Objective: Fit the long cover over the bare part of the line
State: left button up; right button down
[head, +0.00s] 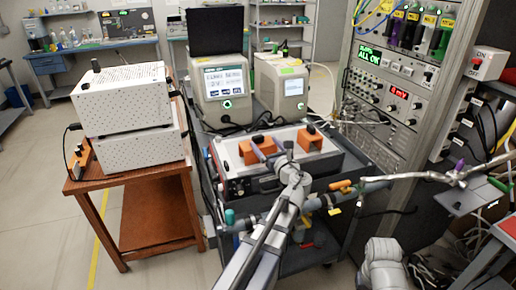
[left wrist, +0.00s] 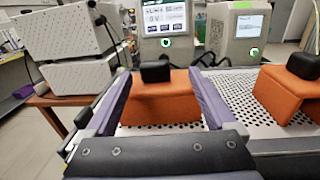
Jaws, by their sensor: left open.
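Two orange covers with black knobs stand on a white perforated plate (left wrist: 229,83). The left one (head: 249,153) is also in the left wrist view (left wrist: 160,100); the right one (head: 309,140) is there too (left wrist: 287,93). I cannot tell which is the long cover. My left gripper (head: 271,157) is open, its purple fingers on either side of the left orange cover, also seen in the left wrist view (left wrist: 164,108). The cover still rests on the plate. A grey pipe (head: 372,188) runs along the bench front, partly behind my left arm. My right gripper is out of view.
Two white perforated boxes (head: 122,100) are stacked on a wooden table (head: 150,182) at left. Two display units (head: 221,92) stand behind the plate. Open floor lies at far left.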

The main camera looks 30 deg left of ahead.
aim_at(259, 140)
pick_arm(q)
jog(key=x, duration=0.5)
jog(key=shift+s+a, duration=0.2)
jog(key=shift+a, duration=0.1)
grip_shut()
dwell(0.4)
